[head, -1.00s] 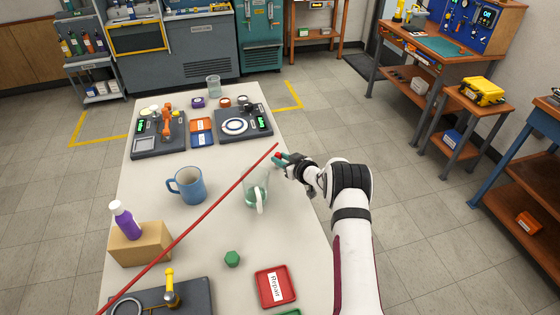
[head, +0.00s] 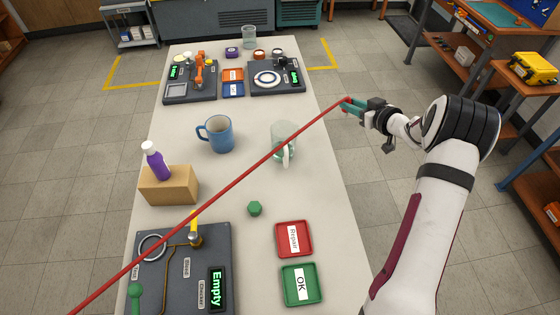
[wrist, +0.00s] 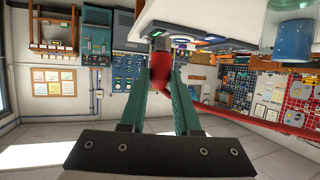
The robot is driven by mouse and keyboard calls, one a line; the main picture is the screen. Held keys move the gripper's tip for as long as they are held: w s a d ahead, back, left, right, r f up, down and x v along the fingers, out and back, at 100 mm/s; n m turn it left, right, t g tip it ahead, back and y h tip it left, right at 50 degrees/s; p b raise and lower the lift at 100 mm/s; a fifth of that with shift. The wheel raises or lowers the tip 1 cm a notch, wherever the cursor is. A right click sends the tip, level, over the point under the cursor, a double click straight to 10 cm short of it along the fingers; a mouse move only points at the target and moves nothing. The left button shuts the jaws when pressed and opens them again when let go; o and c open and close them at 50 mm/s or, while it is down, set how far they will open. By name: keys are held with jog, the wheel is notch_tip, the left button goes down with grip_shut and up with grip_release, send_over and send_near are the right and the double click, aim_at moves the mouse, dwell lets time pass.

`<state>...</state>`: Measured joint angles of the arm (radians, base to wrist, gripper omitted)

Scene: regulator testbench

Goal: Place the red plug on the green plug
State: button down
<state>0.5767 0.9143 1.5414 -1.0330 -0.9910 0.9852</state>
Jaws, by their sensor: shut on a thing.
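My gripper (head: 352,106), with teal fingers, is off the table's right edge, beyond the glass jug. It is shut on the red plug (wrist: 162,72), which has a rounded red body and a grey metal tip in the wrist view. A taut red line (head: 200,203) runs from the plug across the table to the lower left. A green hexagonal piece (head: 254,208) lies on the table in front of the jug, apart from my gripper. A green knobbed piece (head: 136,293) stands on the near dark panel. I cannot tell which of these is the green plug.
A glass jug (head: 284,142), blue mug (head: 219,134) and cardboard box (head: 168,185) with a purple bottle (head: 156,160) stand mid-table. The near panel (head: 208,256) reads "Empty". Red Repair (head: 281,250) and green OK (head: 286,298) trays lie at the right. The far panels hold devices.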

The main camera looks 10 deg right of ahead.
jog(key=s+a+r+n+g+y, duration=0.2)
jog(key=s+a+n+g+y, duration=0.15)
jog(key=s+a, duration=0.65)
jog(key=s+a+r+n+g+y, duration=0.15)
jog(key=s+a+n+y, duration=0.35)
jog(key=s, duration=0.9)
jog(key=g+h, duration=0.1)
send_over(255, 209)
jog(key=d, duration=0.2)
notch_tip(255, 209, down, 11)
jog(key=shift+s+a+r, duration=0.1)
jog(key=shift+s+a, duration=0.05)
jog(key=shift+f, duration=0.25)
jog(key=c, duration=0.6)
grip_release()
